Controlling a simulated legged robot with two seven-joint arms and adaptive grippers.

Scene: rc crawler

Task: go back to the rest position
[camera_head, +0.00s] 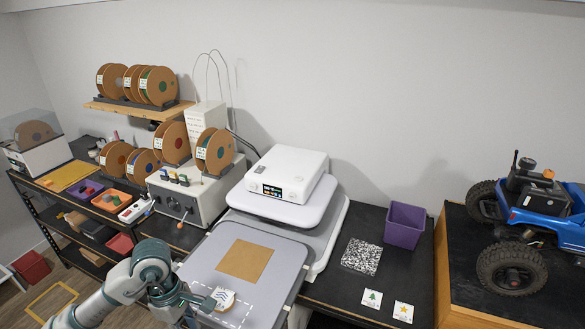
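My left arm comes in from the lower left. Its teal and white wrist bends down over the front left corner of a grey work plate (210,259). The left gripper (196,309) is small and partly cut off by the bottom edge, so its fingers cannot be made out. Just right of it, a small pale piece with a tan edge (223,298) lies at the plate's dashed outline. I cannot tell whether the gripper touches it. My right arm and gripper are not in view.
A brown square (245,260) lies on the plate, before a white machine (288,174). To the right are a purple bin (404,225), a speckled card (361,256) and two picture cards. A blue crawler (545,205) stands far right. Spools and bins fill the left bench.

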